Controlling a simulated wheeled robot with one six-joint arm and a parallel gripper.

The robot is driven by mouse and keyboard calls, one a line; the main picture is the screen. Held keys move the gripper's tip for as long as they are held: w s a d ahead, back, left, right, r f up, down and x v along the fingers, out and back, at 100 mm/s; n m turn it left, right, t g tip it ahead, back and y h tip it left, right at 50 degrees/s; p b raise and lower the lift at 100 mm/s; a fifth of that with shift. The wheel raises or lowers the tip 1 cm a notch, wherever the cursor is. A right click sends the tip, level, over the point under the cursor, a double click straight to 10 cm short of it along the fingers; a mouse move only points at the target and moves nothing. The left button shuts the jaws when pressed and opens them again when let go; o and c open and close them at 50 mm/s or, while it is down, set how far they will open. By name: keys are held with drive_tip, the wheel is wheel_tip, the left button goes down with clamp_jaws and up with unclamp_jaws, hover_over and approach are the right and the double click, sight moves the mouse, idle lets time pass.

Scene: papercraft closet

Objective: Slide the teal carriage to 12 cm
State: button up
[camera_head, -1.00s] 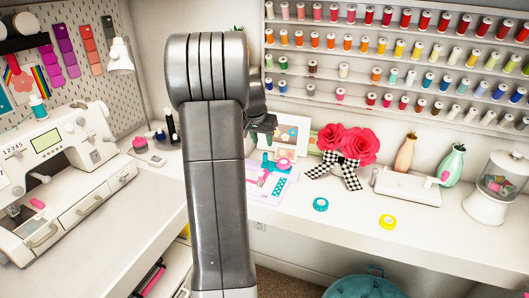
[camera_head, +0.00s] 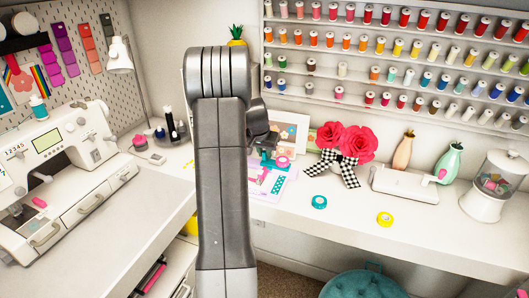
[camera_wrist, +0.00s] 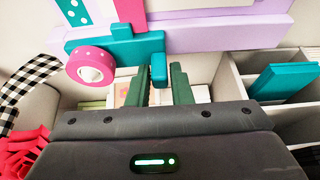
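The teal carriage (camera_wrist: 108,50) crosses a lilac board (camera_wrist: 240,35) in the wrist view. It has a pink dotted knob (camera_wrist: 90,67) at one side and a small teal tab (camera_wrist: 159,70). My gripper (camera_wrist: 162,75) is open, with its green fingers on either side of the tab; the gap looks narrow, and I cannot tell whether either finger touches it. In the head view the carriage (camera_head: 267,163) and pink knob (camera_head: 283,162) show beside my arm. My gripper (camera_head: 266,146) is just above them, its tips partly hidden. The scale marks cannot be read.
Red paper roses (camera_head: 343,142) with a checked bow stand right of the board. Teal tape (camera_head: 319,202) and yellow tape (camera_head: 385,219) lie on the white desk. A sewing machine (camera_head: 55,150) stands left. The desk front at right is mostly clear.

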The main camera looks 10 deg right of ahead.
clamp_jaws()
drive_tip(key=shift+d+f+b, duration=0.1)
drive_tip(key=shift+d+b, duration=0.05)
drive_tip(key=shift+b, duration=0.25)
drive_tip(key=shift+s+d, duration=0.2)
drive_tip(key=shift+o, duration=2.4)
unclamp_jaws()
